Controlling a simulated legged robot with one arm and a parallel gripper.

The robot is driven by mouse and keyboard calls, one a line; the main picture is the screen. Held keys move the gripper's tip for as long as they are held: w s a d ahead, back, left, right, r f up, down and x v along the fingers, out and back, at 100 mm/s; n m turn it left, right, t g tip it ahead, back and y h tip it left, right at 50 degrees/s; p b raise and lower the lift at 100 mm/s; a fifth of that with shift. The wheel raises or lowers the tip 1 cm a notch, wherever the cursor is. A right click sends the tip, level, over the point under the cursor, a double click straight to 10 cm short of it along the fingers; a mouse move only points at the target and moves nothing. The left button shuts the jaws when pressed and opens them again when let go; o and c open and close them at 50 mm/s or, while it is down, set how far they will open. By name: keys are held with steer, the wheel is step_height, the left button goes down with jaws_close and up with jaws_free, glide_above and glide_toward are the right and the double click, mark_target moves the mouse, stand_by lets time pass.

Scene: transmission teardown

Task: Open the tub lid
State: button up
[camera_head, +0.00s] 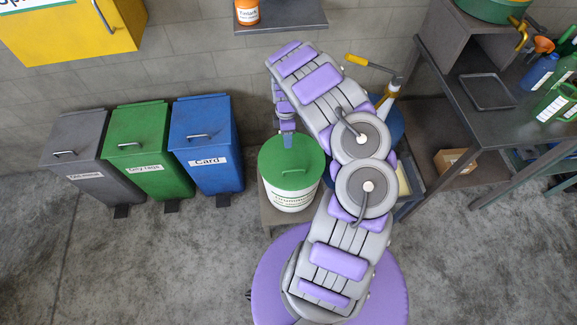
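The tub (291,199) is white with green printing and stands on a low grey stand in the middle of the camera_head view. Its round green lid (284,172) lies on top and looks closed, with a green bar handle (298,171) on its right half. My gripper (287,142) points down at the far rim of the lid. I cannot tell whether it touches the lid. Its fingers are too small and overlapped to show whether they are open or shut. My arm covers the area right of the tub.
Grey, green and blue pedal bins (206,145) stand left of the tub. A dark workbench (440,105) with a tray (487,91) and bottles is at the right. A cardboard box (455,161) sits beneath it. The floor in front of the bins is clear.

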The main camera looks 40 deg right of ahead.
steer(key=b, duration=0.5)
glide_above(289, 166)
steer(key=s+a, duration=0.2)
steer(key=s, duration=0.1)
steer(key=f, duration=1.6)
steer(key=shift+w+a, duration=0.15)
steer(key=shift+w, duration=0.1)
steer(key=shift+c, duration=0.2)
jaws_close()
